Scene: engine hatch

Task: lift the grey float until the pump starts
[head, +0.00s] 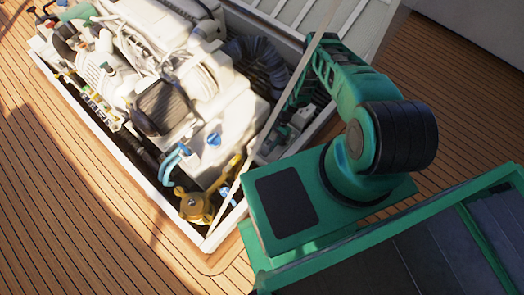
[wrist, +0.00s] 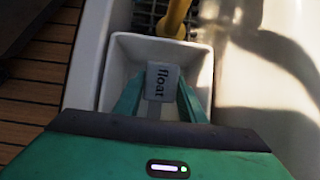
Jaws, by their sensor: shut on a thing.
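Float and fingertips are inside or just over a white open-topped box (wrist: 201,64); the exact height cannot be told. In the head view my green arm reaches into the right side of the hatch, and the gripper and float are hidden there. No pump can be made out with certainty.
A white engine (head: 170,70) fills most of the hatch. A pale rod (head: 290,112) crosses the hatch's right side. A yellow pipe (wrist: 174,18) stands just behind the white box. Wooden deck (head: 70,200) surrounds the hatch and is clear at the lower left.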

